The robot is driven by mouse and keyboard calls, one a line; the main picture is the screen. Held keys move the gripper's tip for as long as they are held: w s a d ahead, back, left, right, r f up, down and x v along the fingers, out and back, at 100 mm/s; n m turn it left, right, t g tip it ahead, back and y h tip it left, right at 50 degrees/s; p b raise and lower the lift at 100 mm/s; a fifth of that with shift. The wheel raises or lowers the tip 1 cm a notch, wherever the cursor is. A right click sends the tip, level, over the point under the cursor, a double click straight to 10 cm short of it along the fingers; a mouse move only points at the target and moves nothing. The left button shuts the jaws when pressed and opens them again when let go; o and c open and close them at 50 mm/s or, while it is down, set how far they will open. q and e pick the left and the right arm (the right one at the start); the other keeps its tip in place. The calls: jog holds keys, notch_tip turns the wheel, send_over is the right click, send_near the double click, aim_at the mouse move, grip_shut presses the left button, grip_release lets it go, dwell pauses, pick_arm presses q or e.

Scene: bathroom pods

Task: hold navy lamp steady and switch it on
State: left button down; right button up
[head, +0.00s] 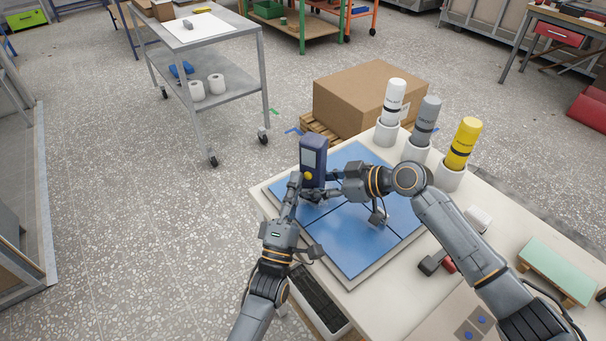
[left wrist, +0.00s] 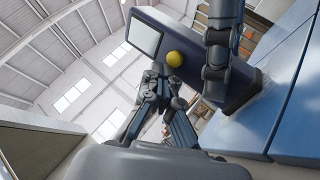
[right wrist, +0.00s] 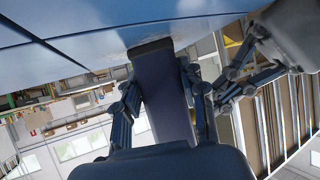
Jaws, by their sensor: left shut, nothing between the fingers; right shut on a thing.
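The navy lamp (head: 314,152) stands upright at the far left part of the blue panelled board (head: 362,242). It has a pale rectangular panel and a round yellow button (head: 308,176) low on its front. My right gripper (head: 326,180) is shut on the lamp from the right; in the right wrist view the lamp (right wrist: 163,95) is between its fingers. My left gripper (head: 297,181) is shut and empty, close in front of the lamp. In the left wrist view its fingertips (left wrist: 158,72) are just beside the yellow button (left wrist: 174,59); I cannot tell whether they touch. I cannot tell whether the lamp is lit.
White, grey and yellow bottles (head: 463,144) stand in white holders behind the board. A red and dark object (head: 437,263) and a green-topped block (head: 559,270) lie at right. A dark keyboard-like strip (head: 318,299) is at the front edge. A cardboard box (head: 362,97) stands beyond the table.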

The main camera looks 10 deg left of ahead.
pick_arm(q)
jog(key=shift+d+r, duration=0.1)
jog(key=shift+d, duration=0.15)
dwell(0.4)
jog(key=shift+w+d, duration=0.2)
jog(key=shift+w+d+f, duration=0.2)
jog(key=shift+d, duration=0.05)
dwell(0.6)
jog(key=shift+f, duration=0.1)
jog(key=shift+s+a+f, duration=0.2)
jog(key=shift+s+a, duration=0.05)
jog(key=shift+s, duration=0.05)
jog(key=shift+s+a+f, duration=0.15)
jog(key=shift+s+a, duration=0.25)
jog(key=shift+a, duration=0.15)
